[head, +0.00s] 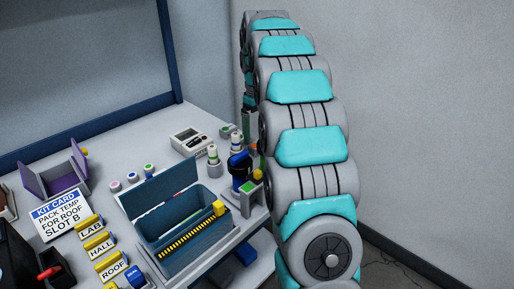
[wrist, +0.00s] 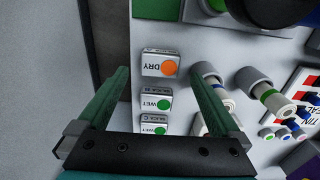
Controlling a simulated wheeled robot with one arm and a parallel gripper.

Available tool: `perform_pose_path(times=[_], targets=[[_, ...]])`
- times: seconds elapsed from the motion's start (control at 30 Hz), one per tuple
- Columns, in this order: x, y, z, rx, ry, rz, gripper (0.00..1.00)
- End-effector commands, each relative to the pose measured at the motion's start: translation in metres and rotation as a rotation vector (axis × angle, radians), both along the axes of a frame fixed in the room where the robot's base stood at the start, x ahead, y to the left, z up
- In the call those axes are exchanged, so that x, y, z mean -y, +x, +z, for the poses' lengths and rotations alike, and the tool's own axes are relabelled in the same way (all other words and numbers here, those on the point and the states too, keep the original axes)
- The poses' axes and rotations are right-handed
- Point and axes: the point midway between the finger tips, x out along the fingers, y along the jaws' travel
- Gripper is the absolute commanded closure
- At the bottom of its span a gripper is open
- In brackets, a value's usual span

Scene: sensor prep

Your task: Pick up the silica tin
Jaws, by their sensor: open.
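Several small grey-white tins stand in a column in the wrist view. The top tin (wrist: 160,63) reads DRY beside an orange dot. The middle tin (wrist: 156,101) reads WET beside a green dot, and the lowest tin (wrist: 153,124) also reads WET and is partly cut off by my gripper's body. The small print on their upper edges is too blurred to read, so I cannot tell which is named silica. My gripper (wrist: 163,76) is open and empty, its fingers on either side of the column in the picture. In the head view my arm hides the gripper.
In the head view, an open blue toolbox (head: 182,245), a grey meter (head: 189,141), a blue-black device (head: 240,168) and a kit card (head: 60,213) crowd the bench. A wall is at the right.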

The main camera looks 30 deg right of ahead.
Motion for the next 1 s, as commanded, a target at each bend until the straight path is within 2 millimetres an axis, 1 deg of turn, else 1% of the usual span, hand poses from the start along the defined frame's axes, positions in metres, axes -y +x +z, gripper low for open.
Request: perform_pose_path(times=[0.23, 0.33, 0.5, 0.57, 1.0], targets=[[0.000, -0.001, -0.034, -0.006, 0.000, 0.001, 0.00], [0.000, 0.000, -0.040, -0.003, -0.001, 0.001, 0.00], [0.000, 0.000, -0.040, -0.002, -0.001, 0.001, 0.00], [0.000, 0.000, -0.040, -0.002, -0.001, 0.001, 0.06], [0.000, 0.000, -0.040, -0.002, 0.000, 0.000, 0.55]])
